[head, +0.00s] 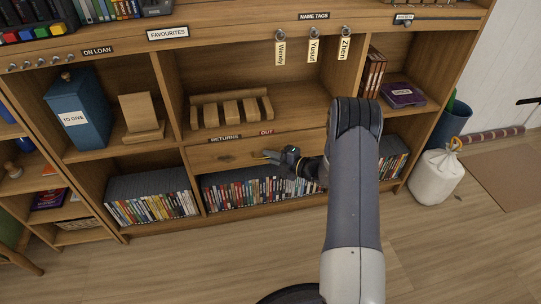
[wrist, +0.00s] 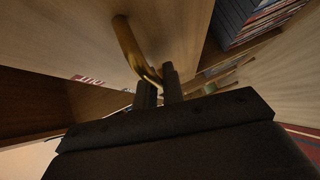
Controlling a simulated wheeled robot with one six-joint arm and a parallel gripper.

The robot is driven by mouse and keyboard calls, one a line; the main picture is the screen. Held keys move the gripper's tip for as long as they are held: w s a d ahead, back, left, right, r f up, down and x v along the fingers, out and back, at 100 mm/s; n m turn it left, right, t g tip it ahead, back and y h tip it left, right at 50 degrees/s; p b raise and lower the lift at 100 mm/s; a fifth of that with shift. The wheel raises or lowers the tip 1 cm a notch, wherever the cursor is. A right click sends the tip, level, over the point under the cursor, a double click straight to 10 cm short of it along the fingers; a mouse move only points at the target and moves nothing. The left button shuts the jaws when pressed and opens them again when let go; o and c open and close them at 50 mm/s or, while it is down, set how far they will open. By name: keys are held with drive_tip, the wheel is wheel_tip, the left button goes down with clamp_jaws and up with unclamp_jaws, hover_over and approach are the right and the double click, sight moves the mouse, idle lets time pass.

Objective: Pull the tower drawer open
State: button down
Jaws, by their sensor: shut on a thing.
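The wooden drawer front (head: 208,158) sits under the RETURNS and OUT labels in the middle of the shelf unit, in the head view. It looks about flush with the shelf; I cannot tell if it is slightly open. My gripper (head: 268,155) reaches to the right part of this front. In the wrist view a curved brass handle (wrist: 130,45) stands out from a wooden panel, and my gripper (wrist: 158,88) is shut on its near end. In the head view my gripper hides that handle.
Rows of DVDs (head: 240,194) fill the compartment below the drawer. A slotted wooden rack (head: 230,110) stands above it. Name tags (head: 313,50) hang from hooks higher up. A white sack (head: 434,177) and a blue bin (head: 455,120) stand right. The floor (head: 210,260) in front is clear.

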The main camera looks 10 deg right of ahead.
drive_tip(key=s+p, duration=0.3)
drive_tip(key=s, duration=1.5)
drive_tip(key=shift+s+p, duration=0.3)
drive_tip(key=shift+s, duration=0.1)
drive_tip(key=c, duration=1.8)
unclamp_jaws()
drive_tip(key=shift+d, duration=0.1)
drive_tip(key=p+v, duration=0.2)
drive_tip(key=v, duration=0.8)
drive_tip(key=shift+s+d, duration=0.2)
drive_tip(key=shift+s, duration=0.1)
drive_tip(key=b+x, duration=0.2)
drive_tip(key=x, duration=0.9)
